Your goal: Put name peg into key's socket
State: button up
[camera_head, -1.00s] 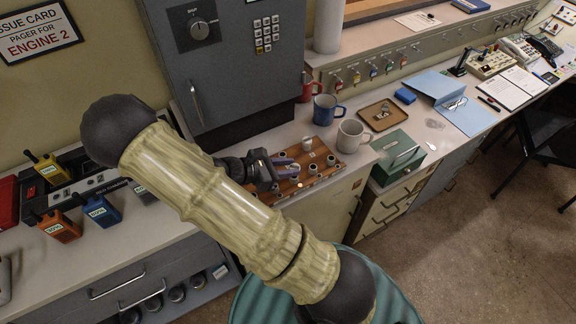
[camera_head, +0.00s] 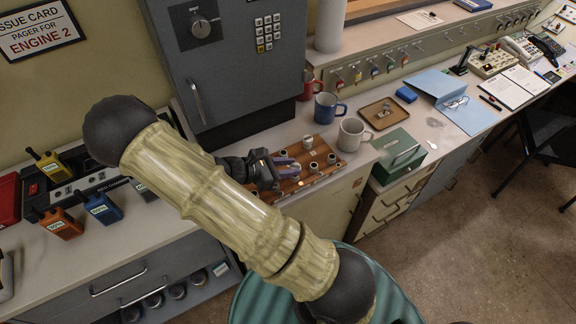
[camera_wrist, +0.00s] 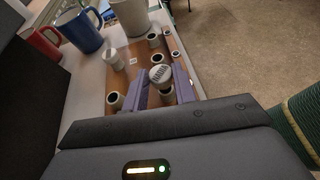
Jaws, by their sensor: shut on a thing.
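My gripper (camera_wrist: 163,88) has its two purple fingers on either side of a pale peg with a dark-lettered cap (camera_wrist: 160,74) and is shut on it. The peg is over the brown wooden board (camera_wrist: 139,50), near one of its round sockets; I cannot tell whether its lower end is inside a socket. Another white peg (camera_wrist: 115,58) stands upright on the board, beside a small label. Several dark-mouthed sockets show, one (camera_wrist: 115,100) left of the fingers. I cannot read which is the key's.
A white mug (camera_head: 353,134), a blue mug (camera_head: 328,108) and a red mug (camera_head: 306,84) stand behind the board. A green metal box (camera_head: 400,150) is to the right. The grey key cabinet (camera_head: 236,60) rises close behind my gripper. Radios and chargers (camera_head: 100,207) are at left.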

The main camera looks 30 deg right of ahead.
jog(key=shift+f, duration=0.9)
dwell(1.4)
jog(key=o, duration=1)
notch_tip(320, 180, up, 6)
jog(key=p, duration=0.5)
dwell(0.6)
